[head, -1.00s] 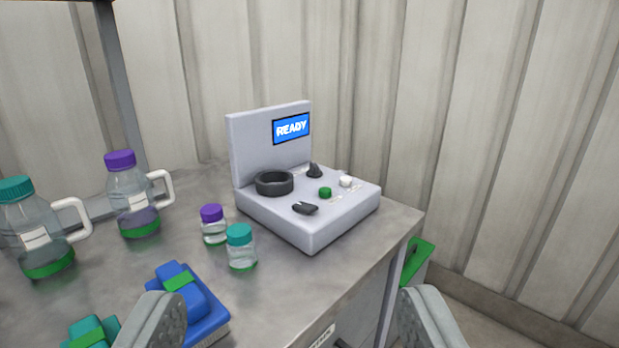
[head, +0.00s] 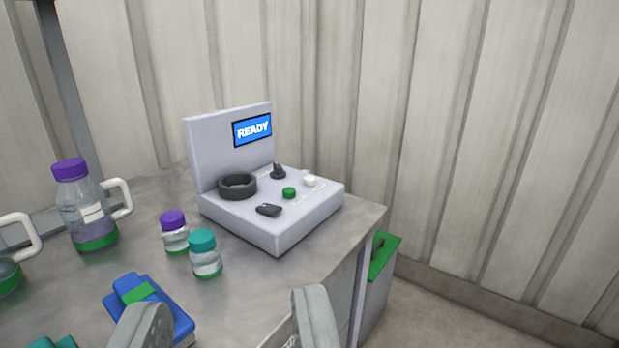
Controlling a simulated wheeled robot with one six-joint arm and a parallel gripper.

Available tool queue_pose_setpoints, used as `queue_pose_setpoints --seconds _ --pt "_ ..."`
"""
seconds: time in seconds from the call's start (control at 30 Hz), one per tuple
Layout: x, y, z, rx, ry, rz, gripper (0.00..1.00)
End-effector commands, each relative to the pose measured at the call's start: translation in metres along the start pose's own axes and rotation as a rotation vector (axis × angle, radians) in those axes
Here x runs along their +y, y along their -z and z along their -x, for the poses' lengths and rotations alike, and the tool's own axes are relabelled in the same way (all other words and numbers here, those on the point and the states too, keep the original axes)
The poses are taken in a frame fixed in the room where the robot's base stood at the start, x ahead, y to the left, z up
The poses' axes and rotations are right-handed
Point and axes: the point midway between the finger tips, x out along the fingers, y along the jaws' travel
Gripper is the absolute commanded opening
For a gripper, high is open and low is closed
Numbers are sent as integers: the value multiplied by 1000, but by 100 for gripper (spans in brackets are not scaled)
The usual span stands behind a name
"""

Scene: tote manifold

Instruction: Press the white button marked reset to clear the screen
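The white button (head: 310,181) is a small round cap on the top right of a light grey machine (head: 275,235), beside a green button (head: 289,192). Its label is too small to read. The machine's upright panel carries a blue screen (head: 252,130) that reads READY. My gripper (head: 230,318) is at the bottom of the head view, nearer to me than the machine and apart from it. Its two grey fingers stand apart with nothing held between them.
A black ring (head: 238,187) and dark knobs sit on the machine. Small jars with a purple lid (head: 173,218) and a teal lid (head: 202,239) stand left of it. Handled bottles and a blue block (head: 150,300) are further left. A green-topped bin (head: 383,256) stands right of the table.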

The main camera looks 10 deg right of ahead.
Motion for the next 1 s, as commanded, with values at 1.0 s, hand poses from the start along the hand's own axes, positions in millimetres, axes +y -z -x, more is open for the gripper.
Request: queue_pose_setpoints --seconds 1.0 --pt "0 0 0 0 0 0 0"
